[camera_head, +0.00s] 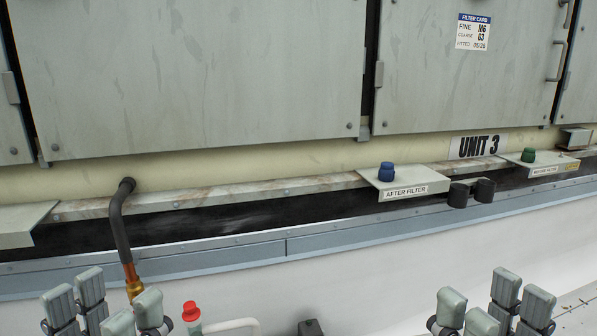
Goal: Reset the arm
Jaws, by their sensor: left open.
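My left gripper (105,304) is at the bottom left edge. Its grey padded fingers stand apart with nothing between them. My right gripper (493,306) is at the bottom right edge, its fingers also spread apart and empty. Both grippers are in front of the white lower surface, clear of the cooler unit in the picture. The arms behind them are out of view.
A black hose (119,230) with a brass end hangs just above my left gripper. A red-capped item (191,312) stands right of that gripper. Small shelves carry a blue knob (386,172) and a green knob (528,155). A black double holder (471,192) sits between them.

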